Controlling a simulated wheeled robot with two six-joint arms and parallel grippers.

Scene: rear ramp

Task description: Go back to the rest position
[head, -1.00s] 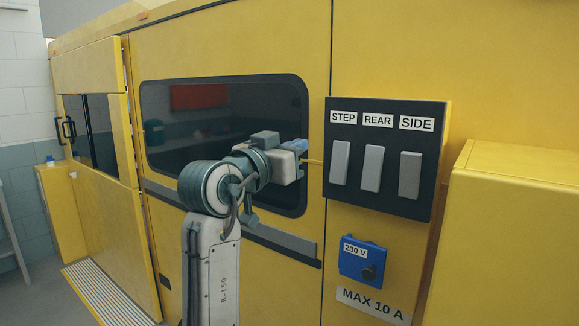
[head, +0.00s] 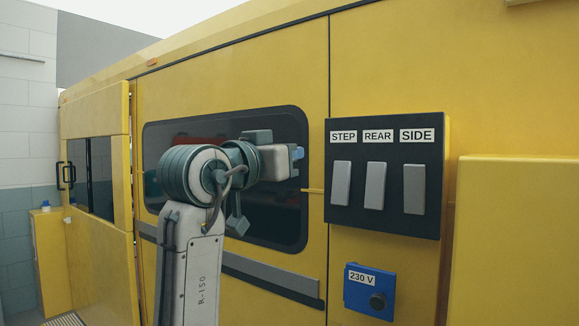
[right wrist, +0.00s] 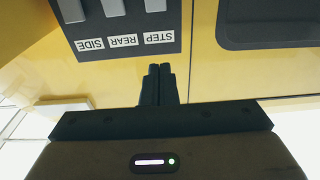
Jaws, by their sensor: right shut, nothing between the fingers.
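My right gripper (head: 299,158) is at the end of my grey and white arm in the head view. It stands in front of the right end of the dark window, left of the switch panel. In the right wrist view its two dark fingers (right wrist: 159,72) are together, with nothing between them. They appear close below the panel's labels in that picture. My left gripper is in neither view.
The black switch panel (head: 345,218) carries STEP, REAR and SIDE switches on the yellow vehicle wall (head: 240,80). A blue 230 V socket (head: 370,291) is below it. A yellow box-like part (head: 515,240) juts out at the right.

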